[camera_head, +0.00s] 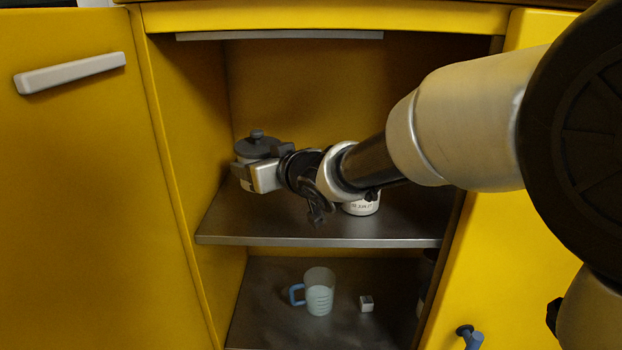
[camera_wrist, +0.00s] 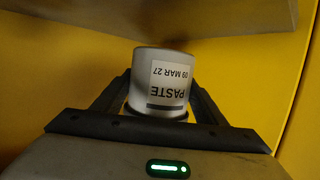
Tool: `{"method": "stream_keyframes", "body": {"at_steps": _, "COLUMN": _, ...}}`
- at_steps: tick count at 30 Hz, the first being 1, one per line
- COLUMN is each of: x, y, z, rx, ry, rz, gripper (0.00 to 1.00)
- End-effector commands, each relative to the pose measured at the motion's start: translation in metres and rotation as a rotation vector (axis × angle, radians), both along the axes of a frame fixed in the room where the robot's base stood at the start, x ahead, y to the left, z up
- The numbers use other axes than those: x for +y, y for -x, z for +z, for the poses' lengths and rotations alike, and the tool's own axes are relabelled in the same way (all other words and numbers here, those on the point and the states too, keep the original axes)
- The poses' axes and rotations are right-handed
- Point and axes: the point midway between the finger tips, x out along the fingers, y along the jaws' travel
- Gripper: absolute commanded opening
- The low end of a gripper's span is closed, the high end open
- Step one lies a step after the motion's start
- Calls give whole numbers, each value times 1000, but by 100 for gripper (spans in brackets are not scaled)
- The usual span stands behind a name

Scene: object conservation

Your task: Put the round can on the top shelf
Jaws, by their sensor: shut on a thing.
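My gripper (camera_head: 265,176) is shut on a white round can (camera_head: 243,158) with a dark knobbed lid, at the left of the cabinet's upper visible shelf (camera_head: 320,240). In the wrist view the can (camera_wrist: 160,85) sits between both fingers (camera_wrist: 158,112), and its label reads PASTE, 09 MAR 27, upside down in the picture. A grey surface (camera_wrist: 215,18) lies close beyond the can's end. I cannot tell whether they touch. The can's lower part is mostly hidden in the head view.
Another white can (camera_head: 363,208) stands on the same shelf, partly behind my arm. A blue-handled cup (camera_head: 319,292) and a small white cube (camera_head: 366,304) are on the lower shelf. A grey strip (camera_head: 280,35) crosses the cabinet top. The yellow left door (camera_head: 80,200) stands open.

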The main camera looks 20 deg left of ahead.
Motion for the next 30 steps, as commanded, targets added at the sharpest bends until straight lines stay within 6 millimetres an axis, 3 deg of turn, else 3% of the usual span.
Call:
{"method": "stream_keyframes", "body": {"at_steps": 7, "x": 1, "y": 0, "z": -15, "rx": -3, "ry": -7, "rz": 2, "gripper": 18}}
{"method": "stream_keyframes", "body": {"at_steps": 14, "x": 1, "y": 0, "z": -44, "rx": -2, "ry": -6, "rz": 2, "gripper": 18}}
{"method": "stream_keyframes", "body": {"at_steps": 26, "x": 0, "y": -1, "z": -50, "rx": -5, "ry": -6, "rz": 0, "gripper": 18}}
{"method": "stream_keyframes", "body": {"at_steps": 27, "x": 0, "y": 0, "z": -52, "rx": -1, "ry": -1, "rz": 0, "gripper": 70}}
{"method": "stream_keyframes", "body": {"at_steps": 30, "x": 0, "y": 0, "z": -52, "rx": -1, "ry": -1, "rz": 0, "gripper": 84}}
